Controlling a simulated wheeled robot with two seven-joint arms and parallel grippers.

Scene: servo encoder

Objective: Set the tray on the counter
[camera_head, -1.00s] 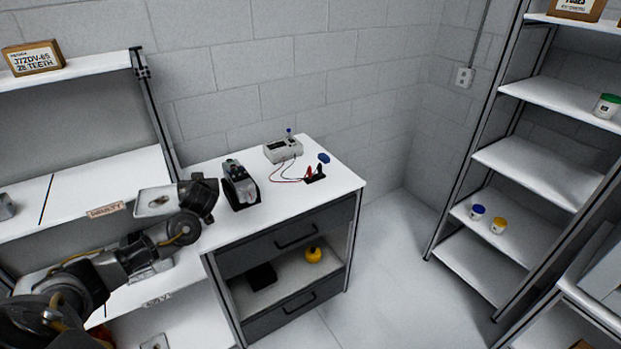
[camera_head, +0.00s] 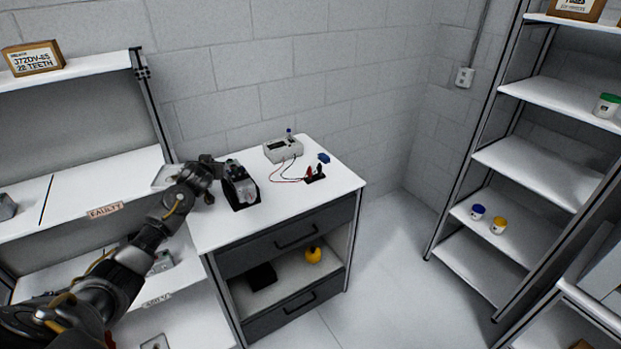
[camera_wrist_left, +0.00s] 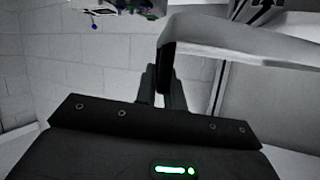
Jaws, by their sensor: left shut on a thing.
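My left gripper (camera_head: 183,183) is shut on a pale grey metal tray (camera_head: 164,174), which shows in part behind my arm. In the left wrist view the tray (camera_wrist_left: 235,42) is a large pale slab with a dark near edge, right at the gripper fingers (camera_wrist_left: 164,88). The counter (camera_head: 285,215) is the white top of a dark drawer unit. The tray is at the counter's left side, by the shelf rack; its exact height above the surfaces is hard to tell. My right gripper is not in view.
The counter's front is clear. A shelf rack with a FAULTY label (camera_head: 105,211) is close at left.

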